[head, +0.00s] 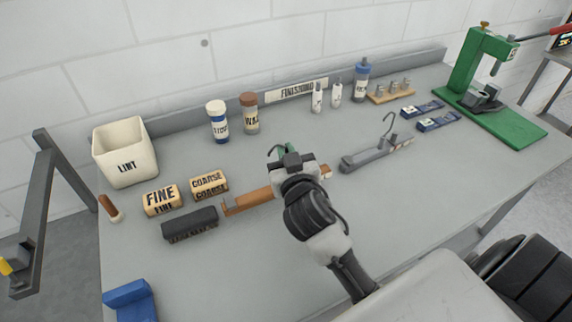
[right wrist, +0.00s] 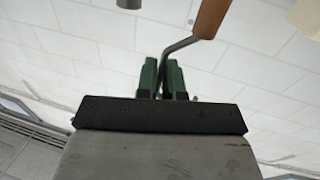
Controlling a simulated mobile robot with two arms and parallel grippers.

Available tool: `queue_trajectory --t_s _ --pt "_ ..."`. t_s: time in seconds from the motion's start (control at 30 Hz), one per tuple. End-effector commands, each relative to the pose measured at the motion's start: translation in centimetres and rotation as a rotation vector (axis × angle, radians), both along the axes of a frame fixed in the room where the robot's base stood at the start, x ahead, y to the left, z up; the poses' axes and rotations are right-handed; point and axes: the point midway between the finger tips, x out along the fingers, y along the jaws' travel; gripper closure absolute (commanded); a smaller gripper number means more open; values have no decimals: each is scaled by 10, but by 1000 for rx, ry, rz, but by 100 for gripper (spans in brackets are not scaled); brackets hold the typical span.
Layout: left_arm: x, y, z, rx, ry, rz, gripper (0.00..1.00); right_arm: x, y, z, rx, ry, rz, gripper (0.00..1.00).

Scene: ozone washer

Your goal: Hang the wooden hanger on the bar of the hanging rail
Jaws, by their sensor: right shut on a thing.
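The wooden hanger (head: 253,198) is a brown bar with a metal hook. In the head view it shows on both sides of my right gripper (head: 288,155), which hides its middle. The right gripper is shut on the hanger's hook. In the right wrist view the green fingertips (right wrist: 163,72) pinch the metal wire, and part of the brown hanger (right wrist: 210,18) shows above them. I cannot tell whether the hanger touches the table. A dark grey frame (head: 52,205) stands at the far left; I cannot tell whether it is the hanging rail. My left gripper is not in view.
A grey hanger (head: 365,158) lies right of my gripper on the grey table (head: 270,270). The FINE block (head: 162,199), COARSE block (head: 208,185) and dark block (head: 190,225) are left. A LINT bin (head: 125,152) and green press (head: 475,85) stand behind. The front middle is clear.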

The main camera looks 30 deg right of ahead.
Motion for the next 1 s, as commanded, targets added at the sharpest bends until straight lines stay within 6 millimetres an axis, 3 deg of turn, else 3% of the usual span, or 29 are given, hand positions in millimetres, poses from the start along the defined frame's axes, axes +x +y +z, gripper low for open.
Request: queue_trajectory --t_s 0.2,0.57,0.6,0.77,1.0 --pt "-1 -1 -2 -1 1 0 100 0 0 -33 1 5 0 100" --pt "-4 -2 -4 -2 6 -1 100 -1 0 -38 1 1 1 100" --pt "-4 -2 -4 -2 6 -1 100 -1 0 -39 1 3 1 89" --pt "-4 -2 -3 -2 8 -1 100 -1 0 -38 1 3 1 66" --pt "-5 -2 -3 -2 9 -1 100 -1 0 -38 1 3 1 66"
